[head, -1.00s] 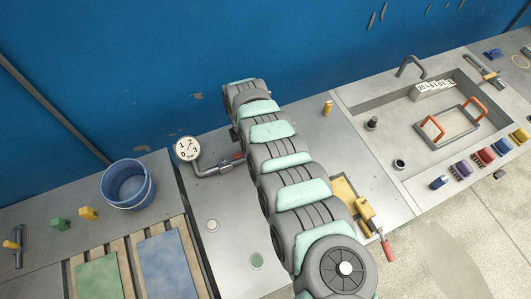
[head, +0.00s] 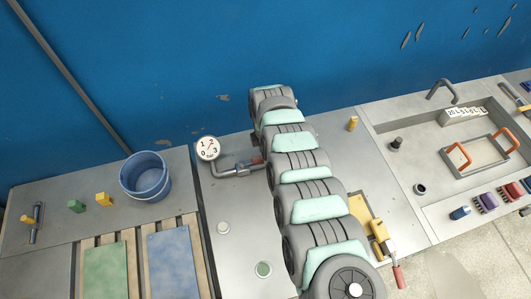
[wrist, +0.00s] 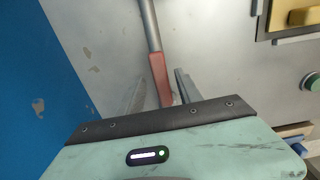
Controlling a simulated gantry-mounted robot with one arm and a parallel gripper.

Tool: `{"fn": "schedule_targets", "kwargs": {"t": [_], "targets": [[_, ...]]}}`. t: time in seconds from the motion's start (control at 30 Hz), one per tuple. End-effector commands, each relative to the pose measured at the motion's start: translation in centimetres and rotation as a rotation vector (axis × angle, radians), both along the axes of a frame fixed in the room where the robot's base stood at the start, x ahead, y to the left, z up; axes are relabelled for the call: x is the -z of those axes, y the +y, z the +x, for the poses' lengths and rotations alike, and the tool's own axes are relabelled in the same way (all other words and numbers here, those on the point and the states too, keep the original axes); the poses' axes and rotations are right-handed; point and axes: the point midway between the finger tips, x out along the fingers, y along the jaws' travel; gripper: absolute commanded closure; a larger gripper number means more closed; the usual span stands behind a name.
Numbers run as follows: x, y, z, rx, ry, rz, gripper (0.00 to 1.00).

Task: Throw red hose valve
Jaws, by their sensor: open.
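The red hose valve handle (head: 257,160) shows as a small red piece at the right end of the grey pipe (head: 238,170) below the gauge, partly hidden by my arm. In the wrist view the red handle (wrist: 160,78) points down the picture on the end of a grey metal stem (wrist: 150,25). My gripper (wrist: 162,82) is open, with one finger on each side of the red handle. Whether the fingers touch it I cannot tell. My gripper is hidden behind my arm in the head view.
A round pressure gauge (head: 208,149) stands on the pipe. A blue bucket (head: 146,176) stands to the left. A blue wall (head: 130,60) rises close behind the bench. A yellow toggle clamp with a red grip (head: 380,240) is right of my arm.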

Motion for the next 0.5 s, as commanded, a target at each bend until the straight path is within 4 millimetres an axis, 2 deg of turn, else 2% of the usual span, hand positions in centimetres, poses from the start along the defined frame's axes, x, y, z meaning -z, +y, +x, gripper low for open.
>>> {"fn": "schedule_targets", "kwargs": {"t": [0.13,0.23,0.5], "targets": [[-0.2,0.0,0.0,0.001,-0.001,0.000,0.58],[-1.0,-0.1,0.1,0.002,-0.003,0.001,0.58],[-6.2,-0.1,0.1,0.001,-0.003,-0.001,0.58]]}}
